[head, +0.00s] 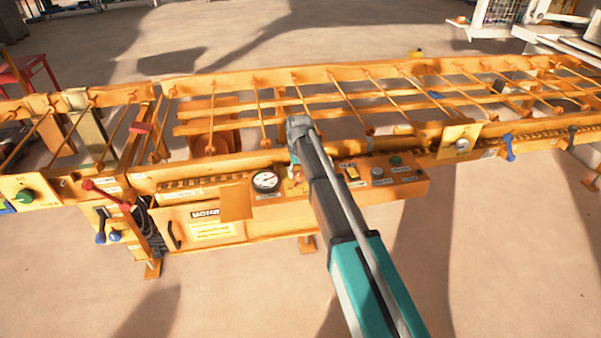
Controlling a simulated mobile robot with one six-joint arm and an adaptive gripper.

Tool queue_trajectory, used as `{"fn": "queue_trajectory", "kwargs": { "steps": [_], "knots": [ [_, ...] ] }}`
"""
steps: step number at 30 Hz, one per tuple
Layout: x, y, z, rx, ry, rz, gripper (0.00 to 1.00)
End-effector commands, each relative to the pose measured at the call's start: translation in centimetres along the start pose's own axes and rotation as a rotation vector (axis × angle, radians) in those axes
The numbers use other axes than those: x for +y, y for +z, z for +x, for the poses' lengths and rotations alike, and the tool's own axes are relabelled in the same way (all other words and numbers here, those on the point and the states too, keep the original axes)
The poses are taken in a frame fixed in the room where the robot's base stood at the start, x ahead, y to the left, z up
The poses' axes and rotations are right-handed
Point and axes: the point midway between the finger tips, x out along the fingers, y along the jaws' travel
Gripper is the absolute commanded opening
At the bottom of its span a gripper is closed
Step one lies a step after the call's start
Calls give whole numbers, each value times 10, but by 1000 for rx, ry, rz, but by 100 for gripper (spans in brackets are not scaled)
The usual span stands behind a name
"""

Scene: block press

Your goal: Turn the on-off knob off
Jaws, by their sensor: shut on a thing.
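The orange control panel (409,187) is on the front of the long orange machine. My arm reaches up from the lower right, and its wrist bends down to the panel. My gripper (294,178) is at the panel face, just right of the round gauge (265,182). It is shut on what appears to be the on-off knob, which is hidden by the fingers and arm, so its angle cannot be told. Right of the arm are a yellow switch (351,172), a grey knob (377,171) and a green button (395,160).
A red-handled lever (105,194) and blue-knobbed levers (101,238) stand out at the left. A green knob (24,196) is on the far left plate. A yellow box (459,142) with a grey knob is at the right. The floor in front is clear.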

Motion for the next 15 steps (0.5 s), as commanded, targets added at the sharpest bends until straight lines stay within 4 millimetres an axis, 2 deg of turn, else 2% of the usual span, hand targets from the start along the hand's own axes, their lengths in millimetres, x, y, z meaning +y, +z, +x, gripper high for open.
{"fn": "queue_trajectory", "kwargs": {
  "steps": [15],
  "knots": [
    [2,1,0,-2,4,-470,13]
  ]
}}
